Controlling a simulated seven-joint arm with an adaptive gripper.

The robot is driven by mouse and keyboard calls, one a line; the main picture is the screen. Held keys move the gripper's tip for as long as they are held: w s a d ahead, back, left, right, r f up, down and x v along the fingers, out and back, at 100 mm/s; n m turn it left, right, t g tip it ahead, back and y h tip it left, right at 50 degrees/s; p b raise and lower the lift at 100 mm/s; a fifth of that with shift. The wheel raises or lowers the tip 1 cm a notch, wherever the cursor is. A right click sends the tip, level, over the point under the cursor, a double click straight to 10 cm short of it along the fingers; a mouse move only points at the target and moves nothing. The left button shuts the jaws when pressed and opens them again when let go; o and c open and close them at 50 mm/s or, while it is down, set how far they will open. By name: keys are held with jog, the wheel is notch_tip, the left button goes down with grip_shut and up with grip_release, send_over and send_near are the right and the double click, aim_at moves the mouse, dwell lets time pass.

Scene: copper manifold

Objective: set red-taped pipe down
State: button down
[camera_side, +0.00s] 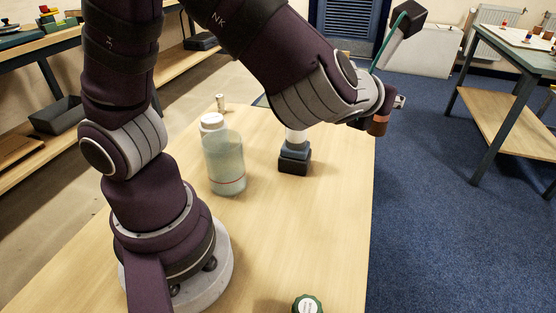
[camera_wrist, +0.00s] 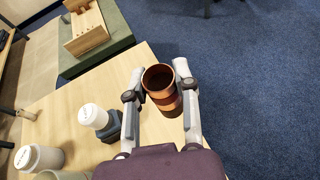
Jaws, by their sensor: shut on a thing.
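The copper pipe (camera_wrist: 167,101) sits between the two fingers of my gripper (camera_wrist: 160,82) in the wrist view. It is a short, wide tube with a dark open end towards the camera and a reddish band around it. My gripper is shut on it. In the side view the pipe (camera_side: 378,125) shows as a small brown piece below my gripper (camera_side: 384,108), at the right end of the arm. It is held up in the air, and in the picture it lies at the table's right edge. The fingers are mostly hidden there by the wrist.
A green-rimmed cap (camera_side: 307,304) is at the front. The table's right side is mostly clear.

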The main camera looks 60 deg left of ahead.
jog(key=w+a+f+n+g+y, duration=0.1)
jog(key=w+a+f, duration=0.1)
jog(key=a, duration=0.6)
jog(key=w+a+f+n+g+y, duration=0.1)
jog(key=a+y, duration=0.1)
jog(key=a, duration=0.6)
jog(key=s+a+f+n+g+y, duration=0.1)
jog(key=s+a+f+n, duration=0.15)
jog(key=a, duration=0.45)
jog(key=s+a+f+n+g+y, duration=0.1)
jog(key=s+a+f+g, duration=0.2)
jog(key=a, duration=0.5)
jog(key=shift+t, duration=0.7)
jog(key=f, duration=0.6)
jog(key=s+f, duration=0.1)
jog(key=f, duration=0.2)
jog(key=shift+f, duration=0.3)
jog(key=shift+f, duration=0.1)
jog(key=c, duration=0.8)
grip_release()
jog(key=shift+c, duration=0.2)
